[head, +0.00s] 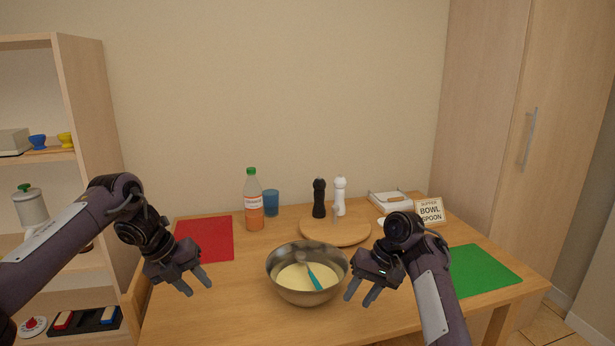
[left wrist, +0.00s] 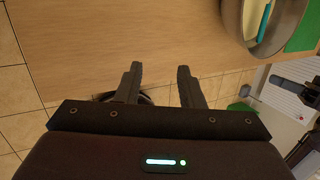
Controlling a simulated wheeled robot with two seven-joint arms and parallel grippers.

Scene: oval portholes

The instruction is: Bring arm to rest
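My left gripper (head: 196,283) is open and empty above the front left part of the table, left of the metal bowl. Its two spread fingers also show in the left wrist view (left wrist: 160,85), with nothing between them. My right gripper (head: 360,295) is open and appears empty, just right of the bowl. The metal bowl (head: 273,268) holds a pale yellow mixture and a teal-handled utensil (head: 315,278) leaning in it. The bowl also shows in the left wrist view (left wrist: 236,22) at the upper right.
The wooden table (head: 220,320) carries a red mat (head: 205,239), a green mat (head: 482,270), an orange bottle (head: 253,205), a blue cup (head: 271,203) and a round board (head: 335,232) with black and white mills. A sign (head: 430,211) stands at the back right. A shelf (head: 85,150) stands left.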

